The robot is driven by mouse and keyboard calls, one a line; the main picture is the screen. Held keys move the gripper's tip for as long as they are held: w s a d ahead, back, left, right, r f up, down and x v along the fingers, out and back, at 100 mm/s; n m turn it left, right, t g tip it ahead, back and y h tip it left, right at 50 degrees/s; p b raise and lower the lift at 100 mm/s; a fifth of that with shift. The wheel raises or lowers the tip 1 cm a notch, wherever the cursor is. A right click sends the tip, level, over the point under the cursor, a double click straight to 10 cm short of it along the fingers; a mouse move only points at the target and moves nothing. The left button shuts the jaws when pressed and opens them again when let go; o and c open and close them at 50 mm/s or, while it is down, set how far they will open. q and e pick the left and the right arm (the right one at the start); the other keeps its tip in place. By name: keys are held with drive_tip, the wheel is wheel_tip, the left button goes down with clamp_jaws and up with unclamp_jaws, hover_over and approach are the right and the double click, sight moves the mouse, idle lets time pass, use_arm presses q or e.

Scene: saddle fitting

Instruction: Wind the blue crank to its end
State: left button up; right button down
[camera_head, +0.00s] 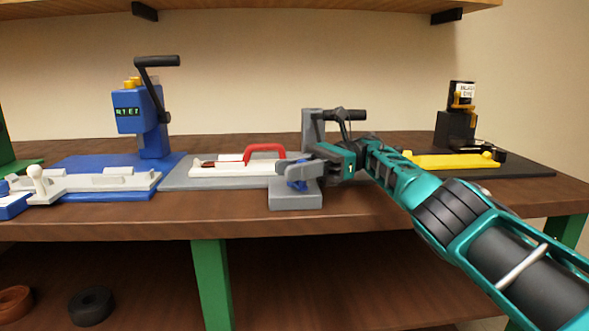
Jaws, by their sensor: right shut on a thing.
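The blue crank (298,185) shows as a small blue piece at the front of a grey block (296,200), near the middle front of the bench. My right gripper (300,172) reaches in from the right and is shut on the blue crank. The fingers hide most of the crank, so its angle is hard to tell. My left gripper is not in view.
A grey base (185,181) carries a white fixture (228,169) and a red handle (266,149) left of my gripper. A blue press (128,113) with a black lever stands further left. A grey post (312,125) stands just behind my gripper; a yellow fixture (440,161) lies right.

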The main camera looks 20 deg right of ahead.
drive_tip(key=shift+r, duration=0.1)
drive_tip(key=c, duration=0.9)
unclamp_jaws()
drive_tip(key=shift+a+m+t, duration=0.2)
drive_tip(key=shift+m+t, duration=0.3)
drive_tip(key=shift+t, duration=0.3)
